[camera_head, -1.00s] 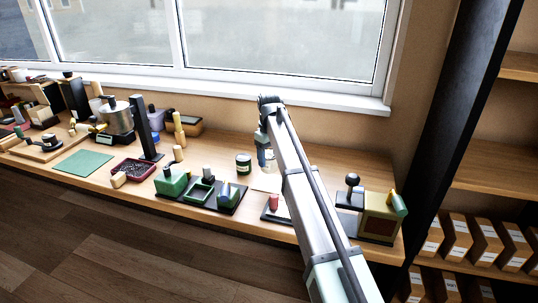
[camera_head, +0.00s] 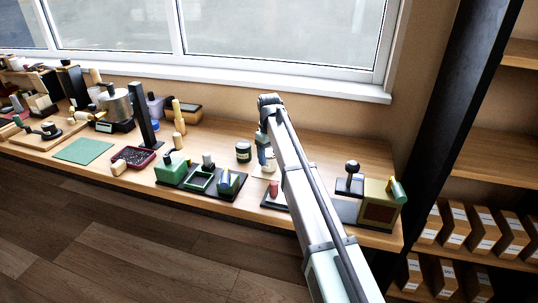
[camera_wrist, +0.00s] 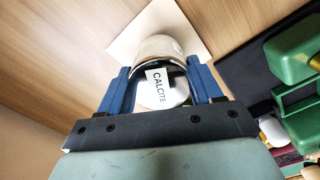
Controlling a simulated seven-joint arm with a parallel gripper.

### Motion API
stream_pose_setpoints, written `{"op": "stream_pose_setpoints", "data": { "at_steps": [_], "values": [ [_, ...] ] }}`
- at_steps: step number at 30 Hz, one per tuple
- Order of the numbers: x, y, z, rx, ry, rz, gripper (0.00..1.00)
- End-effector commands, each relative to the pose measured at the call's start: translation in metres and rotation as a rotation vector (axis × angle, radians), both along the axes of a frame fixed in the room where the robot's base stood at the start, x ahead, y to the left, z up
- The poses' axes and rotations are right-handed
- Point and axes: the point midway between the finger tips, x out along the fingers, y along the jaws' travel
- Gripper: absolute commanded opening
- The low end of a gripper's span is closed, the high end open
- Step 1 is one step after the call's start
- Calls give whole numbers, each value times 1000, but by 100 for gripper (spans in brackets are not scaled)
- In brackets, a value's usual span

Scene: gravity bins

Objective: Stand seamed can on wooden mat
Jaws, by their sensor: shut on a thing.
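My gripper (camera_wrist: 165,92) is shut on the seamed can (camera_wrist: 158,48), a pale metallic can with a white label reading CALCITE. Its blue fingers sit on both sides of the can. In the wrist view the can overlaps the pale square wooden mat (camera_wrist: 196,38); I cannot tell whether it touches the mat. In the head view my gripper (camera_head: 265,164) is low over the pale mat (camera_head: 258,173), which is partly hidden by my arm. The can is mostly hidden there.
A dark lidded jar (camera_head: 243,152) stands just left of my gripper. A dark tray with green blocks (camera_head: 171,170) lies further left. A red piece (camera_head: 274,188) on a dark base is in front. A box with a green top (camera_head: 380,210) stands at right.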

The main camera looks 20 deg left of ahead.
Motion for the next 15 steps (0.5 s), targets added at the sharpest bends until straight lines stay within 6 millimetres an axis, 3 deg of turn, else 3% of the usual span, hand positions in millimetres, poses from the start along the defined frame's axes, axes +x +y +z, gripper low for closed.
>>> {"op": "stream_pose_setpoints", "data": {
  "at_steps": [15],
  "values": [
    [0,0,-5,0,0,0,3]
  ]
}}
